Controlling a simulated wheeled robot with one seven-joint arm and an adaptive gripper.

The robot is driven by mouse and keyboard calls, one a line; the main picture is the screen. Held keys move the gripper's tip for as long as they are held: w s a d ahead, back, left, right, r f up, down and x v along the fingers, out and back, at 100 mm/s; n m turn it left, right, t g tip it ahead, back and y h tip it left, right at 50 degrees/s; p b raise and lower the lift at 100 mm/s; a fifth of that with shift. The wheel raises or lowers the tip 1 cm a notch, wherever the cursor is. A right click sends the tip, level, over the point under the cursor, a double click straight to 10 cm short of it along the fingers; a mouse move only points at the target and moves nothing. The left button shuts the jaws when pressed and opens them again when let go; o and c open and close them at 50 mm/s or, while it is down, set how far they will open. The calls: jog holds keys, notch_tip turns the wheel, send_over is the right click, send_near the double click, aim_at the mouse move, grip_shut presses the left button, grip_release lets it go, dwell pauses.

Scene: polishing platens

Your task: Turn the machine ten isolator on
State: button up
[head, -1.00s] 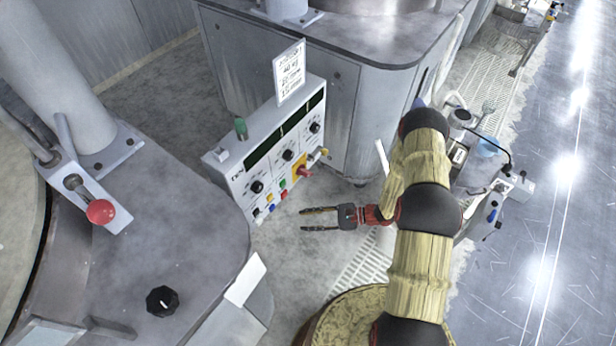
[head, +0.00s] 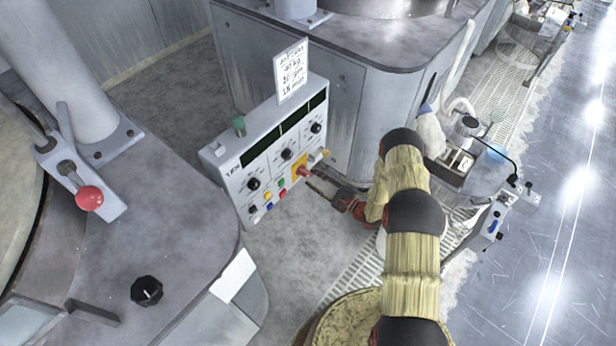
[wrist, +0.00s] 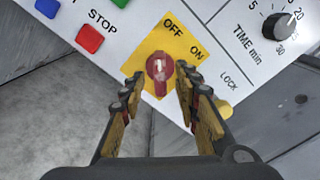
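The isolator is a red rotary knob (wrist: 159,68) on a yellow plate (wrist: 150,44) marked OFF and ON in the wrist view. Its grip bar lies about upright in the picture; which mark it points to is not certain. In the head view the red knob (head: 304,172) is at the lower right of the grey control panel (head: 262,150). A small label on the panel's left looks like TEN, too small to be sure. My gripper (wrist: 158,80) is open, one finger either side of the knob, with gaps visible. In the head view my gripper (head: 314,184) reaches the panel from the right.
STOP with a red button (wrist: 89,39), a blue button (wrist: 47,7) and a green button lie left of the plate. A TIME min dial (wrist: 281,25) and a yellow LOCK part (wrist: 224,109) lie right. A paper sign (head: 291,70) stands on top of the panel.

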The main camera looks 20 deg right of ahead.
aim_at(309, 177)
jog(key=shift+b+x, duration=0.3)
jog(key=shift+x, duration=1.5)
jog(key=shift+c, duration=0.4)
jog(key=c, duration=0.7)
grip_shut()
